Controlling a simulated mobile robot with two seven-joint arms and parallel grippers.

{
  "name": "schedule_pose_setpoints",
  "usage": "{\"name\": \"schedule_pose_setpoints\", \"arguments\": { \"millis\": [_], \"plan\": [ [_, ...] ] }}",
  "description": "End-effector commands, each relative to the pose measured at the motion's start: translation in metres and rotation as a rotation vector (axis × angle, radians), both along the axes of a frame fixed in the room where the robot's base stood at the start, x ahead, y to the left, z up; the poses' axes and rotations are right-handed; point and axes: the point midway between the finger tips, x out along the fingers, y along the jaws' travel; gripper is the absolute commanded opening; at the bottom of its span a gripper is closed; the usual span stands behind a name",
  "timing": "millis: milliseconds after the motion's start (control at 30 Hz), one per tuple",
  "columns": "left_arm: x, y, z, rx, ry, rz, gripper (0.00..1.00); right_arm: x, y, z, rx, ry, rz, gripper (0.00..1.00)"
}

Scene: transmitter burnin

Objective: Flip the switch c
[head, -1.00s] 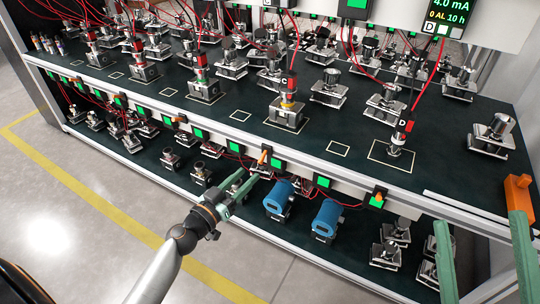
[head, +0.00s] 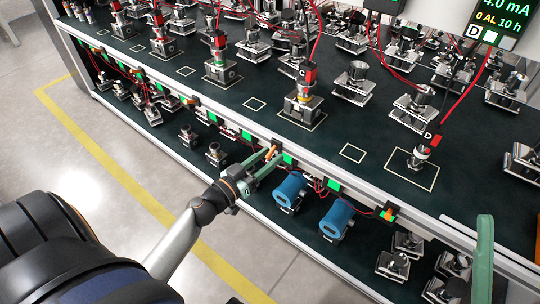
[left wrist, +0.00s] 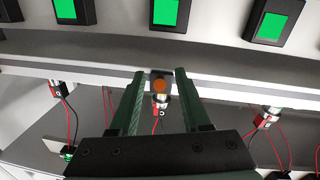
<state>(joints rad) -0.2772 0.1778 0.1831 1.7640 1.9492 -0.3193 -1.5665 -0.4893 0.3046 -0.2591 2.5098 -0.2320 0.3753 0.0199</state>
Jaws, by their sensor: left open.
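The orange lever of switch c (head: 269,153) sits on the shelf's front rail, below the station labelled C (head: 303,100). My left gripper (head: 274,155) is open, with its green fingertips at the lever. In the left wrist view the lever's round orange end (left wrist: 160,86) shows between the two open fingers (left wrist: 157,90); I cannot tell whether either finger touches it. One green finger of my right gripper (head: 484,255) shows at the lower right; its other finger is not clear.
Another orange switch (head: 388,213) is farther right on the rail, below station D (head: 420,155). Blue transmitters (head: 290,190) stand on the lower shelf beside my left gripper. Red cables hang around them. The floor (head: 120,110) at the left is open.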

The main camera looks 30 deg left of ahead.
Motion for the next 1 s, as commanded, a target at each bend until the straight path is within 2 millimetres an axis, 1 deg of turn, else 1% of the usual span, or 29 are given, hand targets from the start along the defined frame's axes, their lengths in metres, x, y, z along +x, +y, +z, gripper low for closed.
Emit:
{"name": "schedule_pose_setpoints", "arguments": {
  "millis": [100,500,533,1000],
  "plan": [
    [0.0000,-0.0001,-0.0001,0.000,0.000,0.000,0.47,-0.0001,0.0001,0.0000,0.000,-0.001,0.001,0.77],
    [0.0001,-0.0001,-0.0001,-0.001,0.000,0.000,0.02,-0.0004,0.0006,-0.0003,-0.003,0.000,0.003,0.77],
    [0.0001,-0.0001,-0.0001,0.000,0.000,0.000,0.00,-0.0003,0.0006,-0.0004,-0.004,0.000,0.003,0.77],
    [0.0003,-0.0001,0.0011,-0.001,0.002,0.001,0.00,-0.0003,0.0009,0.0014,-0.002,0.001,0.003,0.77]
  ]
}}
